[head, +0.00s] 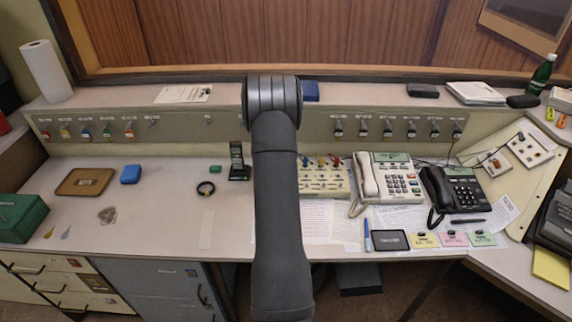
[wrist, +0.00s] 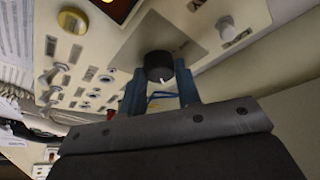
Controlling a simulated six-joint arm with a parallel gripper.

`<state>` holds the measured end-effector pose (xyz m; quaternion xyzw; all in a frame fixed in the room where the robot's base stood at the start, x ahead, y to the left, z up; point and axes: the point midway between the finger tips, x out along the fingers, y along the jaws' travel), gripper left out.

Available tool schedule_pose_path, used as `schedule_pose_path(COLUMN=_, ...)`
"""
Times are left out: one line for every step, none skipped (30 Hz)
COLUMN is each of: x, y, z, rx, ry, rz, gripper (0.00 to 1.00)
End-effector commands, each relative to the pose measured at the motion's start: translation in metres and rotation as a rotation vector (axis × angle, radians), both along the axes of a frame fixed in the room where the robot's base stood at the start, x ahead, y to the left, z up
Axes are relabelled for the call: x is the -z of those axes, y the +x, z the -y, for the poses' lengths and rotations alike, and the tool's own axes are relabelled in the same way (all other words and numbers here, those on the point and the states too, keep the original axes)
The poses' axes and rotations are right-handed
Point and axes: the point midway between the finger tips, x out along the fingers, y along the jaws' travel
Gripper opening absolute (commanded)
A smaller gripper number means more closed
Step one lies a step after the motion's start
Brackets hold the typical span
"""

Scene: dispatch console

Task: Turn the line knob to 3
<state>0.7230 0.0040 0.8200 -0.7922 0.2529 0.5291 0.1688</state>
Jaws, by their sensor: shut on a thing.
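The black round knob (wrist: 158,66) stands on a grey plate (wrist: 168,38) in the wrist view. A short white mark on its face points toward the bottom of the picture, slightly right. My gripper (wrist: 160,78) has its blue fingers on either side of the knob, shut on it. No numbers around the knob can be read; the fingers and gripper body hide part of the surround. In the head view my own arm covers the middle of the console, and neither the gripper nor this knob shows.
In the wrist view, a yellow button (wrist: 73,20), a white knob (wrist: 225,27) and several small toggles sit near the gripper. In the head view, a white phone (head: 395,178) and a black phone (head: 460,190) stand right of my arm.

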Motion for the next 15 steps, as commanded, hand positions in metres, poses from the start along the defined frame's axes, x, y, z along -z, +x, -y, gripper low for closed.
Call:
schedule_pose_path(x=0.0005, y=0.0005, z=-0.0011, rx=0.037, ry=-0.001, rz=0.0, gripper=0.07)
schedule_pose_path(x=0.0005, y=0.0007, z=-0.0012, rx=0.064, ry=0.0, rz=0.0, gripper=0.07)
schedule_pose_path(x=0.0006, y=0.0006, z=-0.0012, rx=0.099, ry=-0.001, rz=-0.001, gripper=0.07)
schedule_pose_path(x=0.0004, y=0.0008, z=-0.0012, rx=0.126, ry=-0.001, rz=0.0, gripper=0.07)
schedule_pose_path(x=0.0003, y=0.001, z=-0.0012, rx=0.154, ry=-0.001, rz=-0.001, gripper=0.07)
schedule_pose_path(x=0.0001, y=0.0014, z=-0.0016, rx=0.191, ry=0.0, rz=0.001, gripper=0.07)
schedule_pose_path(x=0.0004, y=0.0013, z=-0.0017, rx=0.219, ry=-0.001, rz=-0.001, gripper=0.07)
schedule_pose_path(x=0.0006, y=0.0014, z=-0.0018, rx=0.246, ry=-0.001, rz=0.0, gripper=0.07)
schedule_pose_path(x=0.0006, y=0.0016, z=-0.002, rx=0.283, ry=-0.001, rz=0.0, gripper=0.07)
schedule_pose_path(x=0.0006, y=0.0019, z=-0.0022, rx=0.309, ry=-0.001, rz=0.0, gripper=0.07)
schedule_pose_path(x=0.0007, y=0.0017, z=-0.0021, rx=0.335, ry=-0.001, rz=-0.001, gripper=0.07)
schedule_pose_path(x=0.0005, y=0.0021, z=-0.0023, rx=0.369, ry=0.0, rz=0.0, gripper=0.07)
schedule_pose_path(x=0.0002, y=0.0023, z=-0.0023, rx=0.394, ry=-0.001, rz=0.0, gripper=0.07)
schedule_pose_path(x=0.0003, y=0.0025, z=-0.0024, rx=0.419, ry=0.0, rz=0.001, gripper=0.07)
schedule_pose_path(x=0.0005, y=0.0023, z=-0.0023, rx=0.451, ry=0.0, rz=0.0, gripper=0.07)
